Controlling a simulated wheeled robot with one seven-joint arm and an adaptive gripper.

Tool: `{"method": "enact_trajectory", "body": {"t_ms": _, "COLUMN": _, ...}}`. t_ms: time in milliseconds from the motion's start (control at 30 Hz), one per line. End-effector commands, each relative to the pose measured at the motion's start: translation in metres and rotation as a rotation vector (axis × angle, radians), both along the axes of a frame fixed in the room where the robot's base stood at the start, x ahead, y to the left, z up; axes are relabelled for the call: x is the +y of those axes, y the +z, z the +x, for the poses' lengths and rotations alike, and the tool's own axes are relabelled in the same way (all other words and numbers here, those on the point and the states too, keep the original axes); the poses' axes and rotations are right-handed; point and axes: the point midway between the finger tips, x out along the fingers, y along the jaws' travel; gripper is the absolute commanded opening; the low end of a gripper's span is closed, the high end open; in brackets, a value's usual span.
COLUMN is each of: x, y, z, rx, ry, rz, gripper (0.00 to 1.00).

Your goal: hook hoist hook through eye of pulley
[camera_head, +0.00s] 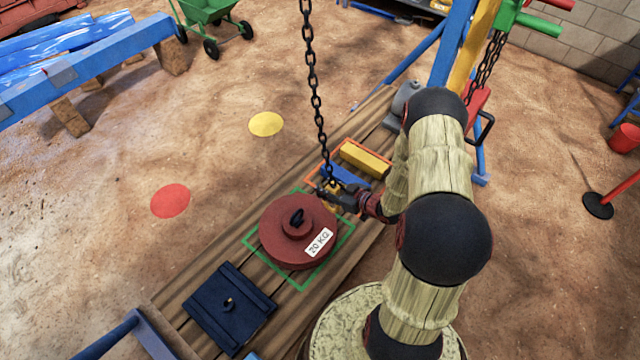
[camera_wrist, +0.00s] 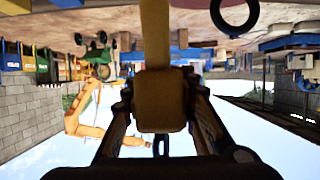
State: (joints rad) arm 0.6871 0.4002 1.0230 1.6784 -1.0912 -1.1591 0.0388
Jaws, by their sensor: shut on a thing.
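The pulley (camera_head: 283,238) is a dark red round body with a white 20 KG label, lying on the plank platform inside a green outline. Its black eye (camera_head: 297,217) stands up from the top. The yellow hoist hook (camera_head: 331,197) hangs on a dark chain (camera_head: 313,85), right of and close to the eye. My gripper (camera_head: 343,197) is shut on the hook block; in the wrist view its fingers (camera_wrist: 160,98) flank the yellow block (camera_wrist: 160,88). A black ring (camera_wrist: 235,14) shows upper right there, apart from the block. The hook's tip is not clear.
A dark blue plate (camera_head: 229,305) with a small ring lies nearer on the planks (camera_head: 185,300). A yellow block (camera_head: 366,158) lies behind the hook in an orange outline. A blue and yellow frame (camera_head: 455,45) stands at the back right.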

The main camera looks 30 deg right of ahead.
Motion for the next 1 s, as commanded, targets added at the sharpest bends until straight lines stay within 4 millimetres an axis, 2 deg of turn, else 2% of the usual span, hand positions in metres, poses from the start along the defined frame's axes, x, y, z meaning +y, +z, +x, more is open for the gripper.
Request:
{"method": "enact_trajectory", "body": {"t_ms": 500, "x": -0.012, "y": 0.006, "z": -0.024, "rx": -0.004, "ry": -0.001, "rz": -0.001, "gripper": 0.0}}
{"method": "enact_trajectory", "body": {"t_ms": 1000, "x": -0.01, "y": 0.006, "z": -0.027, "rx": -0.004, "ry": 0.0, "rz": -0.001, "gripper": 0.0}}
